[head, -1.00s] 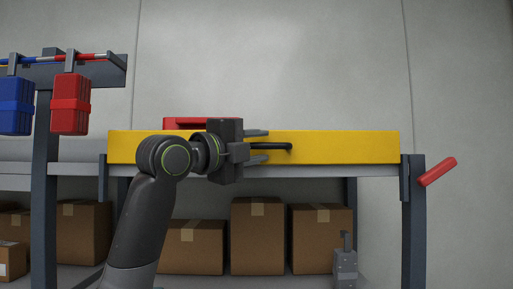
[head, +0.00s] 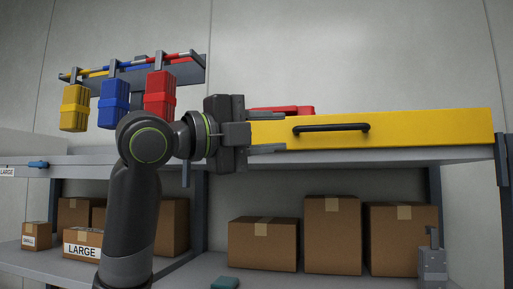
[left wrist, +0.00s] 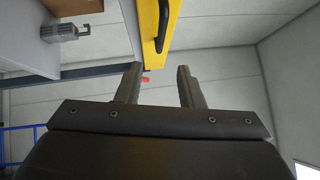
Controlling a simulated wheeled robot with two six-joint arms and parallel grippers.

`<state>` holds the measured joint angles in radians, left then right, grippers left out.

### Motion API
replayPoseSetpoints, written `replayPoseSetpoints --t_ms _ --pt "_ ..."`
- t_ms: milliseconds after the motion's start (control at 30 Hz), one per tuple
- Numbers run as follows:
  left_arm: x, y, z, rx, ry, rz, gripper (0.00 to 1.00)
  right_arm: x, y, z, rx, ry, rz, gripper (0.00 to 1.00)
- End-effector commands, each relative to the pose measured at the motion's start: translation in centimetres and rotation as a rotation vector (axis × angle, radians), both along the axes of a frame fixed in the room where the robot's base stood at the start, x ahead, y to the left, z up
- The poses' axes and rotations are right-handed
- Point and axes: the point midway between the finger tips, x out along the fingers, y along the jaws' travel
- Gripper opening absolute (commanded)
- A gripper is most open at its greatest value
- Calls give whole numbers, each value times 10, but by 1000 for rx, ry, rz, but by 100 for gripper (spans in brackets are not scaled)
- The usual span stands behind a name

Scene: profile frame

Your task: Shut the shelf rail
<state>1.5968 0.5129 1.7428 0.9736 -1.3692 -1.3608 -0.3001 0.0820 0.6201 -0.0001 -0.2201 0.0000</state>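The yellow rail (head: 420,130) runs along the front of the shelf top, with a black bar handle (head: 330,128) on its face. My left gripper (head: 268,133) is open and empty, in front of the rail's left end. Its fingers point right, toward the handle, and are apart from it. In the left wrist view the open fingers (left wrist: 159,72) have nothing between them at the tips. The yellow rail (left wrist: 150,28) and its black handle (left wrist: 163,25) lie beyond the tips there. My gripper and arm hide the rail's left end. My right gripper is not in view.
Cardboard boxes (head: 332,235) stand on the lower shelf, with a grey hooked device (head: 432,265) at right. A red object (head: 290,110) shows behind the rail. Yellow, blue and red cases (head: 160,93) hang from a rack at upper left.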

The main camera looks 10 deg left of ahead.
Motion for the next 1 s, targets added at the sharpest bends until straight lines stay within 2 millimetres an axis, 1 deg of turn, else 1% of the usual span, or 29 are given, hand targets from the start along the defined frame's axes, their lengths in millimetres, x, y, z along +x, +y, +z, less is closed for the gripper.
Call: replayPoseSetpoints --t_ms 33,100,233,833,867,933,967,1000 --pt "-5 6 -3 0 -4 3 34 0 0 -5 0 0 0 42" --pt "-10 11 -3 0 -3 2 34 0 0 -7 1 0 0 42" --pt "-16 17 -3 0 -1 1 34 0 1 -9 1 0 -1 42" --pt "-18 18 -4 0 1 0 34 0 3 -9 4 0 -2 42" --pt "-16 18 -5 -1 5 1 34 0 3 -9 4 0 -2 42" --pt "-10 19 -14 -7 27 7 34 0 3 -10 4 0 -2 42" --pt "-5 20 -21 -12 42 12 34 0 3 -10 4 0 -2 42" --pt "4 21 -33 -20 71 22 34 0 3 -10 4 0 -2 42"
